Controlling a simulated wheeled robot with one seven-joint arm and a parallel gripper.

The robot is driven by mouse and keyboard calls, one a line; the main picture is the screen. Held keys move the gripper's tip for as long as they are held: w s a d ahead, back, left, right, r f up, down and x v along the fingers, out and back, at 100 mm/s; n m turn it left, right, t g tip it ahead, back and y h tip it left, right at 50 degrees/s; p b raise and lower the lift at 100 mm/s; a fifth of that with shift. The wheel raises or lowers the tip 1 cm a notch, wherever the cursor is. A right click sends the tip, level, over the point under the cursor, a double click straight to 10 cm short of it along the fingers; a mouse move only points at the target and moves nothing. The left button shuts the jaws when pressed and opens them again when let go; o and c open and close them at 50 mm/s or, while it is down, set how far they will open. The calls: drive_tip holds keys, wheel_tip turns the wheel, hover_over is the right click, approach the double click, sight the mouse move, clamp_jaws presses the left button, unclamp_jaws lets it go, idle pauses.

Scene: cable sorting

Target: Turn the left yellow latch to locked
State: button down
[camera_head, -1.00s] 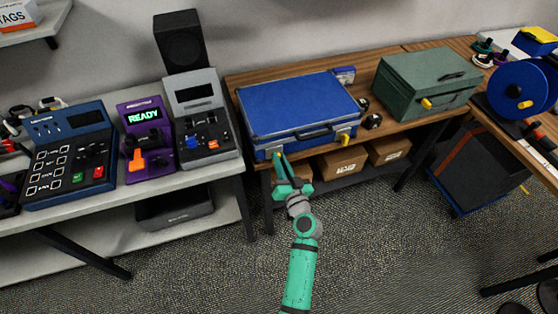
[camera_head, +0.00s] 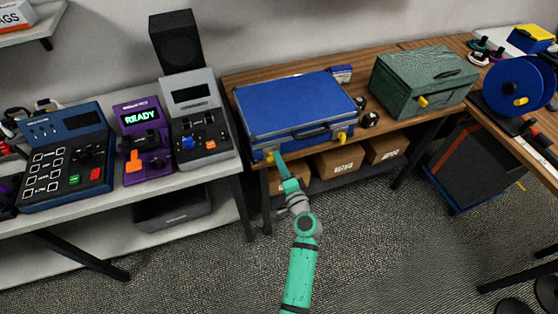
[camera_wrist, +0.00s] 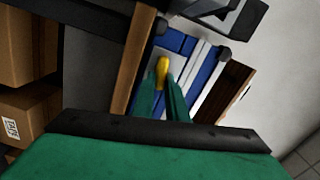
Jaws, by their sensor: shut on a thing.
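The blue case (camera_head: 295,103) lies closed on the wooden bench, its handle on the front side. The left yellow latch (camera_head: 270,155) is at the left end of the case's front; it also shows in the wrist view (camera_wrist: 162,68), upright between my fingertips. A second yellow latch (camera_head: 341,137) sits at the right of the front. My gripper (camera_head: 279,160) is at the left latch; in the wrist view its green fingers (camera_wrist: 163,90) are closed on the latch. The fingers hide part of the latch in the head view.
A green toolbox (camera_head: 425,82) with a yellow latch stands to the right on the bench. Cardboard boxes (camera_head: 340,160) sit on the shelf below. The floor in front is clear.

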drive_tip(key=shift+f+m, duration=0.2)
drive_tip(key=shift+m, duration=0.9)
drive_tip(key=shift+a, duration=0.1)
drive_tip(key=c, duration=1.8)
unclamp_jaws()
drive_tip(key=shift+o, duration=0.2)
drive_tip(key=shift+s, duration=0.1)
drive_tip(key=v, duration=1)
drive_tip(key=shift+s, duration=0.3)
